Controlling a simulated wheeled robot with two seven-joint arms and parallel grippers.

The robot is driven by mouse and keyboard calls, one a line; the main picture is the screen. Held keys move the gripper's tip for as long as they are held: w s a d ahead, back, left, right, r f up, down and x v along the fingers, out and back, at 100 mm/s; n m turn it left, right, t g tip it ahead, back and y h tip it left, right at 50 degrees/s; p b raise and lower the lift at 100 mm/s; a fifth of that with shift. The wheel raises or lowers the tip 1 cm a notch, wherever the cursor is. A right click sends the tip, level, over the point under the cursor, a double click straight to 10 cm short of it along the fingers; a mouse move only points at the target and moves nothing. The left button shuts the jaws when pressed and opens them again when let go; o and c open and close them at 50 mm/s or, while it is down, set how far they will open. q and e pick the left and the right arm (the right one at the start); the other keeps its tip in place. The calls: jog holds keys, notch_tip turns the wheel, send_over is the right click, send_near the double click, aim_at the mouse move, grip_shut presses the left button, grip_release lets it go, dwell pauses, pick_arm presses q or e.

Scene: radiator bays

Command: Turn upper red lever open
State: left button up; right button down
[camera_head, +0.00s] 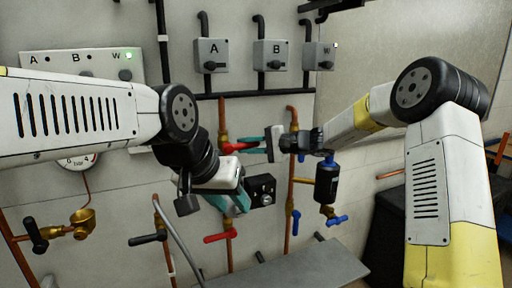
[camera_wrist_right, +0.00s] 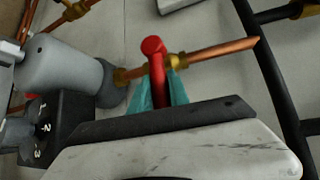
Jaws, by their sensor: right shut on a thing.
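The upper red lever (camera_head: 232,147) sits on a vertical copper pipe in the middle of the head view and lies roughly level, across the pipe. My right gripper (camera_head: 256,144) reaches it from the right and is shut on it. In the right wrist view the red lever (camera_wrist_right: 156,75) stands between the teal fingers (camera_wrist_right: 158,92), crosswise to the copper pipe (camera_wrist_right: 215,52) and its brass fitting. My left gripper (camera_head: 232,202) is lower, beside a dark box with a knob (camera_head: 262,190); its finger gap is unclear.
A lower red lever (camera_head: 221,237) is below my left gripper. Black (camera_head: 148,239) and blue (camera_head: 338,220) levers sit on nearby pipes. A dark cylinder (camera_head: 326,182) hangs under my right forearm. Switch boxes (camera_head: 211,55) are on the wall above.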

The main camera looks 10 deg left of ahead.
aim_at(228, 144)
jog(key=r+n+h, duration=0.2)
jog(key=shift+s+a+h, duration=0.15)
jog(key=shift+a+h, duration=0.05)
jog(key=shift+h, duration=0.2)
jog(key=r+n+h, duration=0.1)
jog(key=a+r+n+t+h, duration=0.1)
jog(key=h, duration=0.1)
jog(key=shift+s+a+r+t, duration=0.1)
jog(key=shift+s+t, duration=0.2)
jog(key=shift+s, duration=0.1)
jog(key=shift+s+a+r+n+t+h, duration=0.25)
jog(key=shift+a+n+h, duration=0.1)
jog(key=shift+h, duration=0.2)
jog(key=shift+s+a+r+n+t+h, duration=0.1)
jog(key=shift+a+r+n+t+h, duration=0.2)
jog(key=shift+h, duration=0.25)
jog(key=shift+s+a+r+n+t+h, duration=0.15)
jog(key=shift+s+a+n+t+h, duration=0.25)
jog(key=shift+n+h, duration=0.4)
jog(key=shift+s+a+r+n+t+h, duration=0.1)
jog(key=shift+s+a+n+t+h, duration=0.15)
jog(key=shift+a+t+h, duration=0.4)
jog(key=shift+s+n+h, duration=0.2)
jog(key=shift+n+h, duration=0.1)
jog(key=shift+h, duration=0.35)
jog(key=shift+t, duration=0.3)
jog(key=c, duration=1.3)
grip_release()
jog(key=shift+a, duration=0.1)
jog(key=shift+o, duration=0.2)
